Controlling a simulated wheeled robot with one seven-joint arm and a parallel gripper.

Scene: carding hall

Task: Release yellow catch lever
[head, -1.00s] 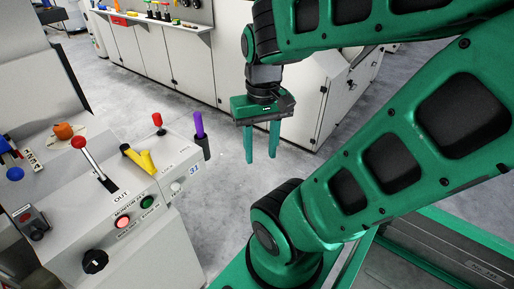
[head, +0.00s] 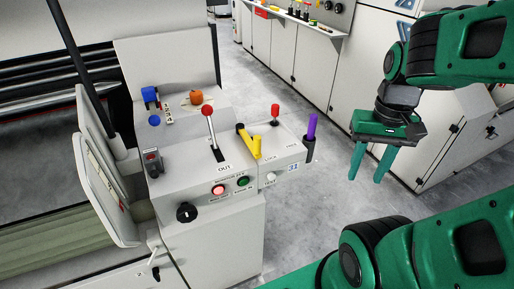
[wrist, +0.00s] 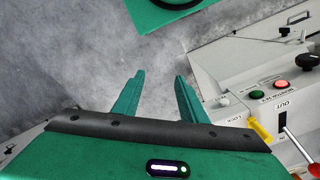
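The yellow catch lever (head: 256,147) sits on the sloped top of the grey control console (head: 225,215), between the red-knobbed lever and the purple handle. It is tilted, and its lower end points toward the front. It also shows in the wrist view (wrist: 260,130) at the lower right, partly cut by my gripper body. My gripper (head: 366,165) hangs over the floor to the right of the console, apart from the lever. In the wrist view its two fingers (wrist: 158,82) are spread, with only floor between them.
A red-knobbed lever (head: 209,128) stands left of the yellow one. A small red-topped lever (head: 275,114) and a purple handle (head: 312,127) stand to its right. Buttons and a black knob (head: 187,213) are on the front. Floor (head: 345,215) is clear between console and gripper.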

